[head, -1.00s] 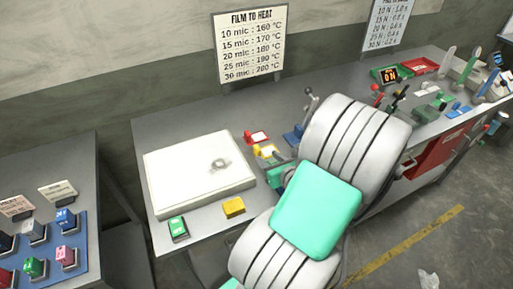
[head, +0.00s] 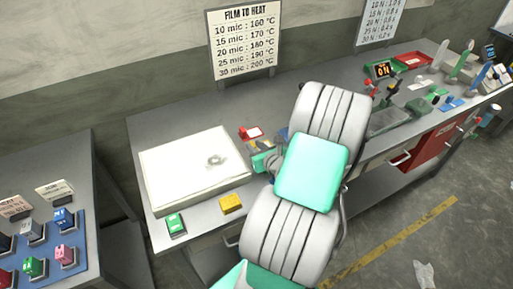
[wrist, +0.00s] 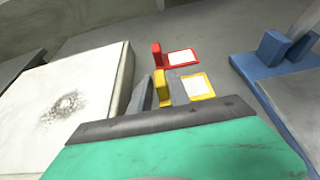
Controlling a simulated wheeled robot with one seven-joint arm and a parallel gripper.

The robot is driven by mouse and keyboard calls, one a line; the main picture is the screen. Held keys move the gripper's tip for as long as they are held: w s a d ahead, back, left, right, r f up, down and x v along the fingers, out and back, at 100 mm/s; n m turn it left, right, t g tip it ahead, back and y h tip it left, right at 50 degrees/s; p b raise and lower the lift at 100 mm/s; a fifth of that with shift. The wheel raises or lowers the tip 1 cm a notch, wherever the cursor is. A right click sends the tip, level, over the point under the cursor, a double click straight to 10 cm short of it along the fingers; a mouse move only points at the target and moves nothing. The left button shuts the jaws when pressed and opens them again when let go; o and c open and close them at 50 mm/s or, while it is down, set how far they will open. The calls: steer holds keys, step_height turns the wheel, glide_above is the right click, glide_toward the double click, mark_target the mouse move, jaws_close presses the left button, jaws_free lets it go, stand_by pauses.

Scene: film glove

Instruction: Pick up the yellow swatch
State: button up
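The yellow swatch (wrist: 198,86) lies on the grey table in the wrist view, a flat yellow plate with a white label and an upright yellow tab (wrist: 161,82) at its left. My gripper (wrist: 162,88) is open, its two grey fingers apart, with the tab seen between them. I cannot tell whether either finger touches the tab. In the head view my gripper (head: 268,150) is over the yellow swatch (head: 267,142), which is mostly hidden by it.
A red swatch (wrist: 180,58) lies just behind the yellow one. A white slab (head: 195,168) is on the left and a blue holder (wrist: 275,62) on the right. A yellow block (head: 231,203) and a green block (head: 175,224) stand near the front edge.

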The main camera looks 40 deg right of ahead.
jaws_close()
stand_by(0.3)
